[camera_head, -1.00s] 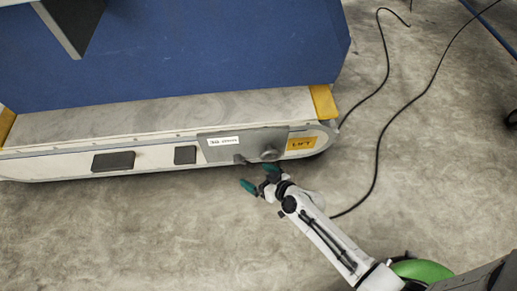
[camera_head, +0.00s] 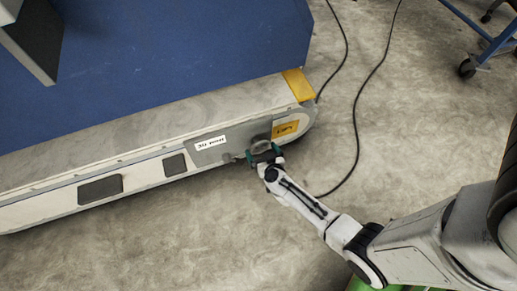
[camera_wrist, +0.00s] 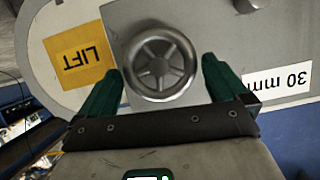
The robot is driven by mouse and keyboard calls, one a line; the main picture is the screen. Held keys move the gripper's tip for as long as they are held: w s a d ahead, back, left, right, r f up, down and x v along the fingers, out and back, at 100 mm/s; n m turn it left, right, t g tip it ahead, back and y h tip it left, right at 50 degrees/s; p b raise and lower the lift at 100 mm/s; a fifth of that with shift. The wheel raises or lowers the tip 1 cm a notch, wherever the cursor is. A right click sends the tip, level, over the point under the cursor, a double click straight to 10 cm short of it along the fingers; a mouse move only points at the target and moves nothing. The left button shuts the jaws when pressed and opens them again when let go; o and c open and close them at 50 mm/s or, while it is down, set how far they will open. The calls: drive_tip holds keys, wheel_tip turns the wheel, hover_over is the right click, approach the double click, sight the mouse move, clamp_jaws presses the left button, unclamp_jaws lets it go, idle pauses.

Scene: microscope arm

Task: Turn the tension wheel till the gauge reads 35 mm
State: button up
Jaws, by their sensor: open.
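The tension wheel (camera_wrist: 159,63) is a grey, spoked round knob on a metal plate on the side of the long pale unit. In the wrist view it lies between the two green fingers of my open gripper (camera_wrist: 160,72), with gaps at the sides, so the fingers appear apart from it. In the head view my gripper (camera_head: 264,156) is right at the wheel and hides most of it.
A yellow LIFT label (camera_wrist: 78,56) sits beside the wheel. A grey knob or post shows at the top of the wrist view. Two dark pads (camera_head: 100,188) are further left on the unit. Black cables (camera_head: 357,130) lie on the open floor at right.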

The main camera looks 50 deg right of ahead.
sight(260, 148)
drive_tip(key=shift+b+x, duration=0.7)
drive_tip(key=shift+x, duration=1.15)
drive_tip(key=shift+c, duration=0.3)
drive_tip(key=c, duration=0.5)
drive_tip(key=shift+c, duration=0.2)
drive_tip(key=shift+r+n+p, duration=0.1)
drive_tip(key=shift+n+p, duration=0.2)
drive_tip(key=shift+p, duration=0.15)
